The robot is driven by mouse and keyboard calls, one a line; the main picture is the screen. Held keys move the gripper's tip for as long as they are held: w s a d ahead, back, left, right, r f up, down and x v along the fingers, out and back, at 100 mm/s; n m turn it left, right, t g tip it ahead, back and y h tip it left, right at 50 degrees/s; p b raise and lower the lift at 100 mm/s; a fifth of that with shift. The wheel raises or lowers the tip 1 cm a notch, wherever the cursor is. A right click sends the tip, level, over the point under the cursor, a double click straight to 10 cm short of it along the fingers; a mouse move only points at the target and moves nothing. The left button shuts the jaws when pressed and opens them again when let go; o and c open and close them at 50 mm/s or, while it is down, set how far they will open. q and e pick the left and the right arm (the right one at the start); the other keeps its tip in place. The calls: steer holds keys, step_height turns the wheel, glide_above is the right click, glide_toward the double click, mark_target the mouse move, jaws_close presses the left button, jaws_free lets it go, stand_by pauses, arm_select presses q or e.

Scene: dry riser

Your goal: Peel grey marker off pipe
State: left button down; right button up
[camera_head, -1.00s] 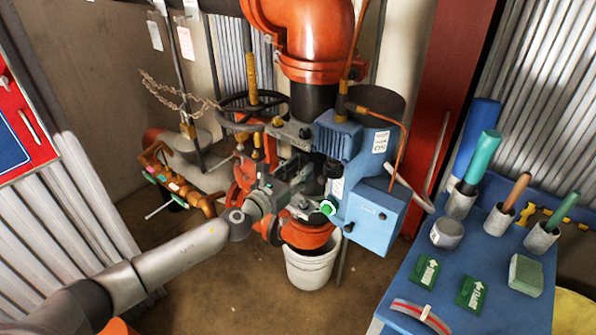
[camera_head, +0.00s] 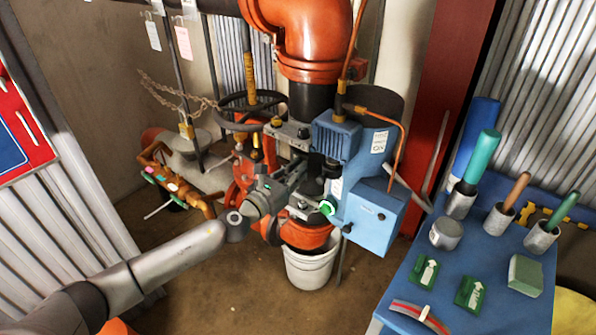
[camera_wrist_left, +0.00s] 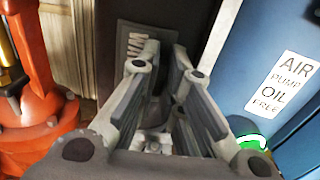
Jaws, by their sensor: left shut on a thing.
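The grey marker (camera_wrist_left: 146,36) is a flat dark grey tag with white marks, on the dark pipe in the left wrist view. My left gripper (camera_wrist_left: 170,58) is shut on it, with the two fingers on either side of it and hiding its lower part. In the head view the left gripper (camera_head: 308,168) reaches in among the fittings at the dark vertical pipe (camera_head: 312,104), left of the blue pump box. The marker is hidden there. I cannot tell whether it is still fixed to the pipe. My right gripper is not in view.
The blue pump box (camera_head: 372,215), labelled air pump, stands close right of the left gripper. Orange fittings (camera_wrist_left: 40,95) and a black handwheel (camera_head: 238,104) crowd the left. A white bucket (camera_head: 311,268) sits below. A blue table (camera_head: 405,285) with tools and green tags is at the right.

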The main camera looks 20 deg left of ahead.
arm_select(q)
steer(key=v, duration=0.8)
steer(key=shift+s, duration=0.4)
steer(key=shift+a, duration=0.15)
stand_by(0.4)
